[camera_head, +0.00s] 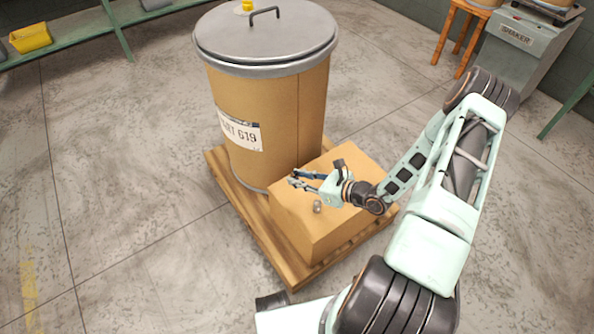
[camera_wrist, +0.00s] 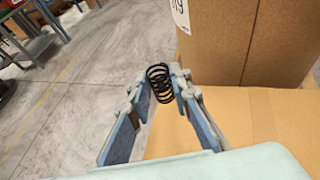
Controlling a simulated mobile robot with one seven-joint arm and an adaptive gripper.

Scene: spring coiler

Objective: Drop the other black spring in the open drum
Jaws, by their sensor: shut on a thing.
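My gripper (camera_head: 295,179) is over the cardboard box, near the lower side of the drum. In the wrist view its two fingers are closed on a black spring (camera_wrist: 158,84), held between the fingertips. The drum (camera_head: 266,110) is tall and tan with a paper label, and it also shows in the wrist view (camera_wrist: 260,40). A grey lid (camera_head: 262,40) with a bar handle covers its top. No open drum can be made out in these frames.
The cardboard box (camera_head: 310,240) stands against the drum on a wooden pallet (camera_head: 240,205). A yellow bin (camera_head: 30,38) sits on a shelf, and a grey shaker (camera_head: 520,45) stands back right. Floor at left is clear.

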